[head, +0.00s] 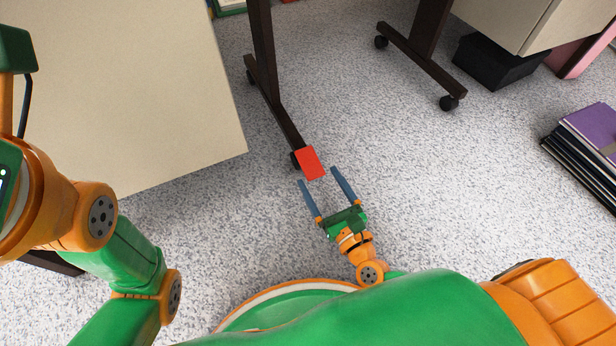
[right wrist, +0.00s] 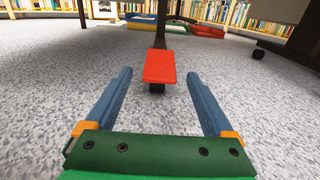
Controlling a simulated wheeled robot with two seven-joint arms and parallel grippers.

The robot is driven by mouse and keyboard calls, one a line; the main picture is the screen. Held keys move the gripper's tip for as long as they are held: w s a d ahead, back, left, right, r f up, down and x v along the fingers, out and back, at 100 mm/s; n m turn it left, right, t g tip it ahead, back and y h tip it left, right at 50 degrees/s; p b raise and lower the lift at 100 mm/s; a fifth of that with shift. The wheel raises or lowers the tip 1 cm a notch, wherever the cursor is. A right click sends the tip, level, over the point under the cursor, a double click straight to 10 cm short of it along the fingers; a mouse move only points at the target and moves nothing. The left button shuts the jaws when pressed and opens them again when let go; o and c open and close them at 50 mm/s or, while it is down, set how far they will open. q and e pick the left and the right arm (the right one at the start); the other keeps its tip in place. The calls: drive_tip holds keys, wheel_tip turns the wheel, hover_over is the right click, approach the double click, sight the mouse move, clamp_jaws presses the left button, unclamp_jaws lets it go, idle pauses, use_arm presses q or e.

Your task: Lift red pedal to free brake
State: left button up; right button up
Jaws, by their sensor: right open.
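The red pedal (head: 310,163) is a flat red plate at the near end of a dark table foot, low over the carpet, beside a caster (head: 295,160). In the right wrist view the pedal (right wrist: 159,67) sits centred ahead, beyond and between the two blue fingers. My right gripper (head: 317,176) is open and empty, its fingertips just short of the pedal's near edge. It also shows in the right wrist view (right wrist: 160,84). I cannot tell whether the fingertips touch the pedal. My left arm is at the left of the head view, but its gripper is out of frame.
A pale tabletop (head: 120,90) covers the left of the head view. A second dark wheeled leg (head: 425,65) stands to the right. A black box (head: 495,62) and a stack of folders (head: 590,140) lie farther right. Carpet around my right gripper is clear.

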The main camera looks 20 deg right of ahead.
sight(308, 160)
drive_tip(key=w, duration=0.2)
drive_tip(key=w+b, duration=0.1)
drive_tip(key=w, duration=0.1)
drive_tip(key=w+a, duration=0.1)
drive_tip(key=w, duration=0.2)
drive_tip(key=shift+f, duration=0.1)
clamp_jaws()
